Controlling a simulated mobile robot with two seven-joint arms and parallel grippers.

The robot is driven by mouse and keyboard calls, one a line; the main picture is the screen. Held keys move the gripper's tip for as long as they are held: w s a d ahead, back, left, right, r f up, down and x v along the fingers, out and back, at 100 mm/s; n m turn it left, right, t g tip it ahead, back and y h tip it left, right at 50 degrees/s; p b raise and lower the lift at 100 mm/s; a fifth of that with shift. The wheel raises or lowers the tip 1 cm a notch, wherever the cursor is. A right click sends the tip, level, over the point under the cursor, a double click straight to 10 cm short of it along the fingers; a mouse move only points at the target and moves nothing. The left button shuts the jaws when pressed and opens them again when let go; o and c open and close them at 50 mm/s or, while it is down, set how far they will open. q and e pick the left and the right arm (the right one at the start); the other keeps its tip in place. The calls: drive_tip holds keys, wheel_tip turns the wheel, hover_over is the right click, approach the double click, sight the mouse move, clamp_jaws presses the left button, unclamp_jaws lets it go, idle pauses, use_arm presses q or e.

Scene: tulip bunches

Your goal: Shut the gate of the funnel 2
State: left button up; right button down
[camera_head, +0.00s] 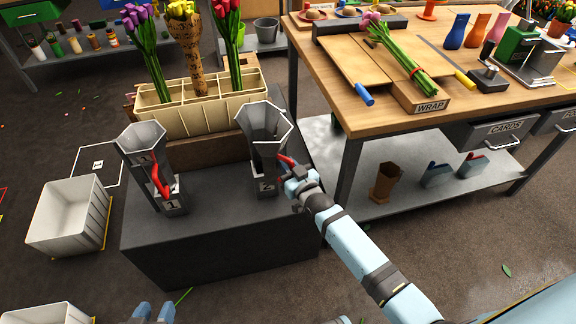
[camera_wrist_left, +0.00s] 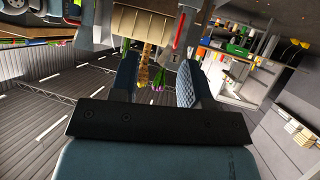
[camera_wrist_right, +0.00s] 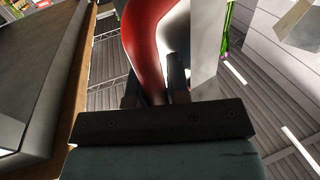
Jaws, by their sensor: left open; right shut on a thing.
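Funnel 2 (camera_head: 264,122) is a grey hexagonal funnel standing upright on the dark block, with a plate marked 2 at its foot. Its red gate lever (camera_head: 286,160) sticks out on the right side. My right gripper (camera_head: 295,178) is shut on this lever; the red lever (camera_wrist_right: 146,45) fills the space between the fingers in the right wrist view. The gate itself is hidden, so I cannot tell its position. My left gripper (camera_head: 152,313) is at the bottom edge of the head view, apart from the funnels. Its fingers (camera_wrist_left: 158,85) are open and empty.
Funnel 1 (camera_head: 142,145) with its red lever (camera_head: 160,178) stands to the left on the dark block (camera_head: 215,240). A cream divided holder (camera_head: 195,108) with tulip bunches is behind. A wooden table (camera_head: 345,110) stands to the right. A white crate (camera_head: 68,215) is on the floor at left.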

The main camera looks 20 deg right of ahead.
drive_tip(key=c, duration=1.4)
unclamp_jaws()
drive_tip(key=shift+d, duration=0.1)
